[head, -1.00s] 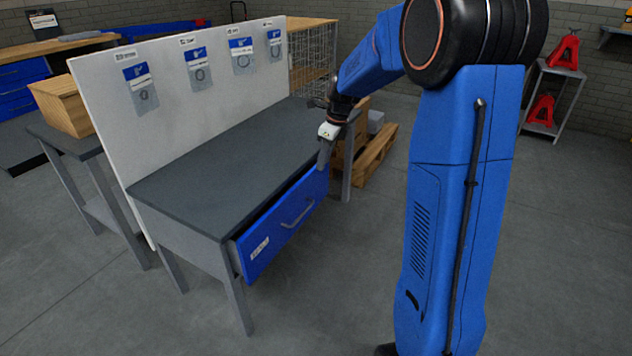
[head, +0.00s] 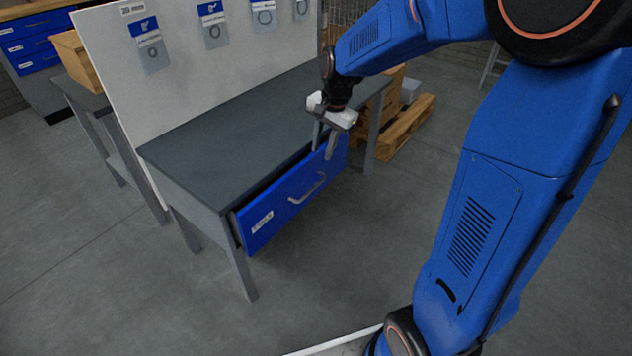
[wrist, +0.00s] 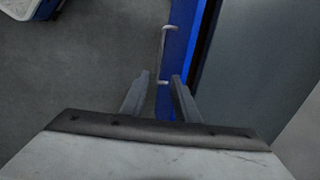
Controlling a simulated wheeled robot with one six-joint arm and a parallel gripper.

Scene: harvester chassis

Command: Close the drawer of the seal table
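The seal table (head: 225,130) has a dark grey top and grey legs. Its blue drawer (head: 275,212) is pulled out a little, with a dark gap behind the front. A grey bar handle (head: 308,189) runs across the drawer front. My gripper (head: 323,152) points down at the drawer's right end, above and right of the handle in the head view. In the wrist view the two fingers of my gripper (wrist: 160,88) stand apart with nothing held. The drawer front (wrist: 180,50) and handle (wrist: 164,55) lie beyond the fingertips. Whether a finger touches the drawer is unclear.
A white panel with hanging seal bags (head: 150,45) stands along the table's back edge. A wooden pallet (head: 408,128) with boxes lies beyond the right end. The floor (head: 330,270) in front of the drawer is clear.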

